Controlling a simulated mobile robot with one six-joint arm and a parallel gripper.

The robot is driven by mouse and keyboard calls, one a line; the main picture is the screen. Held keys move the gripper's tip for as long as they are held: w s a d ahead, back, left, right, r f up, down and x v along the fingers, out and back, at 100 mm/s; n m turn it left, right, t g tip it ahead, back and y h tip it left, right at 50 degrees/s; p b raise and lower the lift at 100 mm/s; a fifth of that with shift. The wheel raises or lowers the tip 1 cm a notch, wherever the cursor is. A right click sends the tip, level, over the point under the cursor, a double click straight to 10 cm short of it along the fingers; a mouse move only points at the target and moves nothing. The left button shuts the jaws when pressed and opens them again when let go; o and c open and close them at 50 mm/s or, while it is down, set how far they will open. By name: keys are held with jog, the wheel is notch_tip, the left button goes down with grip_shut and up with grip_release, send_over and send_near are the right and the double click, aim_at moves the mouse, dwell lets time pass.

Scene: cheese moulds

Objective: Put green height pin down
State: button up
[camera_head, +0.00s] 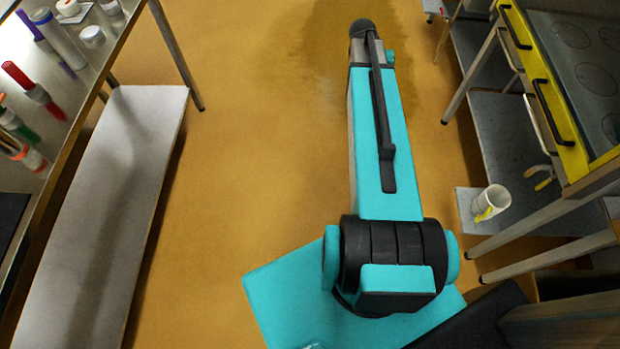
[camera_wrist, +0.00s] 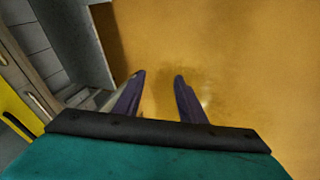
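My gripper (camera_wrist: 159,76) shows in the wrist view with its two dark fingers apart and nothing between them. It points at the bare floor. In the head view my arm reaches out over the floor, and the fingers are hidden. A dark pin-like piece with a green part (camera_head: 20,126) lies on the steel table at the left edge of the head view. It is small and partly cut off, so I cannot tell surely that it is the green height pin. My gripper is far from it.
The steel table (camera_head: 92,62) also bears a red-topped pin (camera_head: 34,90), an orange-banded piece (camera_head: 24,153), purple pieces and small white pots. A low shelf (camera_head: 112,225) is beneath it. At right are a yellow-fronted stove (camera_head: 548,93) and a white mug (camera_head: 491,202). The middle floor is clear.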

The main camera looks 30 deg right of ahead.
jog(key=s+a+f+n+g+y, duration=0.15)
jog(key=s+a+f, duration=0.25)
jog(key=a+f, duration=0.65)
jog(key=s+a+f+n+g+y, duration=0.1)
jog(key=s+a+f+n+y, duration=0.15)
jog(key=s+a+f, duration=0.75)
jog(key=s+a+f+n+g, duration=0.1)
jog(key=s+a+f+n, duration=0.1)
jog(key=s+a, duration=0.4)
jog(key=s+a+f+n+g, duration=0.1)
jog(key=s+a+f, duration=0.3)
jog(key=a, duration=0.9)
jog(key=s+n, duration=0.1)
jog(key=s, duration=0.2)
jog(key=shift+s+f+y, duration=0.15)
jog(key=shift+f+y, duration=0.15)
jog(key=shift+g, duration=0.25)
jog(key=shift+f+b, duration=0.9)
jog(key=shift+b, duration=0.1)
